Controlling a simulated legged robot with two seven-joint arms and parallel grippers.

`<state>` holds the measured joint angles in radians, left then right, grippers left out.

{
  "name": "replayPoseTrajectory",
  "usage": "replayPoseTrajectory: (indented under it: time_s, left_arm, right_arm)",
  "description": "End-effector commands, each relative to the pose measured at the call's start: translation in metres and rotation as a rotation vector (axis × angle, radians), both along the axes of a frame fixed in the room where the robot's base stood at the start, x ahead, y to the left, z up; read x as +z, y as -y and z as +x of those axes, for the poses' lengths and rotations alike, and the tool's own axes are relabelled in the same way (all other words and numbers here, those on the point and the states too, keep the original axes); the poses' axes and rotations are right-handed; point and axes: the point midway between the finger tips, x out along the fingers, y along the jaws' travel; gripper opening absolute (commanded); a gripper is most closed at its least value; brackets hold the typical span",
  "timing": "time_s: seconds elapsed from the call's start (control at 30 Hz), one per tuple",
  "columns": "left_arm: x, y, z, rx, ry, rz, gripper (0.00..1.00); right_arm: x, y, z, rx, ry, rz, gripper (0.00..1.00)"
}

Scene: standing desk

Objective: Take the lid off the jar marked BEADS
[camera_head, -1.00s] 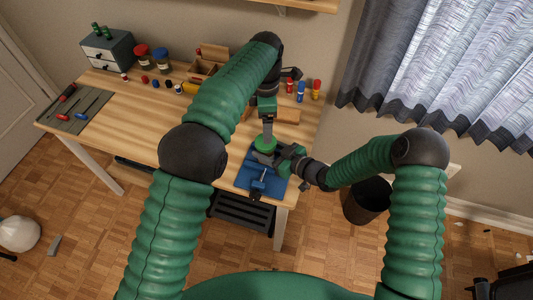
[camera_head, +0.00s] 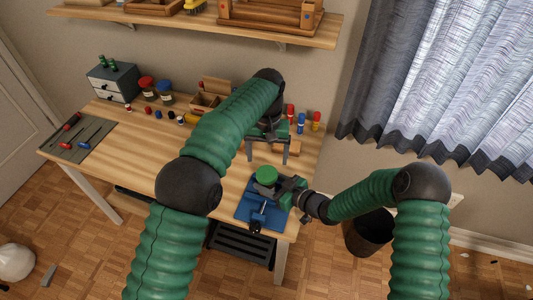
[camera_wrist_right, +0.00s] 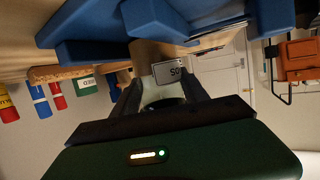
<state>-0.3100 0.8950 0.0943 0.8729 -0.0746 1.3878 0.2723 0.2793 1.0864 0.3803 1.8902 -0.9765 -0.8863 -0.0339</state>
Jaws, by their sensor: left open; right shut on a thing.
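A jar with a round green lid (camera_head: 265,175) stands at the blue vise at the bench's front right corner. The lid looks seated on it; the jar body is mostly hidden in the head view. In the right wrist view, its white label (camera_wrist_right: 168,73) is upside down and partly cut off; the letters look like "DS". My right gripper (camera_head: 287,187) is shut on the jar from the right, below the lid. My left gripper (camera_head: 267,157) is open and empty. Its two fingers are spread behind and above the lid, apart from it.
The blue vise (camera_head: 250,217) is close to the jar. Red, blue and yellow-red cylinders (camera_head: 301,123) stand at the bench's back right. Jars with red and blue lids (camera_head: 164,93), a drawer box (camera_head: 113,83) and a tool mat (camera_head: 80,143) are left. Mid-bench is clear (camera_head: 135,150).

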Motion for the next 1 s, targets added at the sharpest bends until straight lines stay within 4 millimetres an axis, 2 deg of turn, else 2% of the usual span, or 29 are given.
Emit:
replayPoseTrajectory:
  time_s: [0.1,0.5,0.7,0.83,1.0]
  left_arm:
    - [-0.0002,-0.0004,0.0003,-0.373,-0.003,-0.006,0.83]
    - [0.0008,-0.0018,0.0024,-1.672,-0.007,-0.022,0.83]
    - [0.0021,-0.0019,0.0034,-2.249,-0.006,-0.028,0.83]
    - [0.0027,-0.0026,0.0039,-2.471,-0.006,-0.029,0.83]
    - [-0.0037,-0.0027,0.0038,-2.562,-0.008,-0.03,0.83]
  right_arm:
    - [0.0004,0.0006,0.0011,-0.002,0.002,0.0,0.0]
    - [0.0007,0.0005,0.0011,-0.002,0.002,0.001,0.0]
    - [0.0008,0.0005,0.0013,-0.002,0.002,0.001,0.0]
    - [0.0009,0.0005,0.0013,-0.002,0.002,0.001,0.0]
    - [0.0009,0.0005,0.0013,-0.002,0.003,0.0,0.0]
